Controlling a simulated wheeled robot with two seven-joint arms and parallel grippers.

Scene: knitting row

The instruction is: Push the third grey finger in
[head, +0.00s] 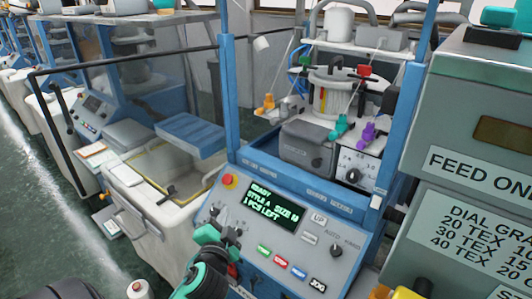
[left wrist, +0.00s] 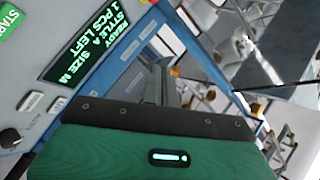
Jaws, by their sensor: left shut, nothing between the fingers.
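The knitting machine's round head (head: 335,95) stands behind the panel, with coloured parts around it: orange (head: 266,103), red (head: 364,70), teal (head: 339,127) and purple (head: 368,134). Small grey parts (head: 291,104) show beside the orange one. I cannot tell which grey finger is the third. My left gripper (head: 222,236) is low in the head view, in front of the panel's left side and apart from the round head. In the left wrist view its grey fingers (left wrist: 160,82) are together and empty. My right gripper cannot be made out.
The control panel (head: 300,255) has a lit display (head: 272,205) reading READY, STYLE A, 1 PCS LEFT, which also shows in the left wrist view (left wrist: 95,40). Blue posts (head: 228,95) flank the machine. A grey-green cabinet (head: 480,130) stands close at right. A white bin (head: 165,190) is at left.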

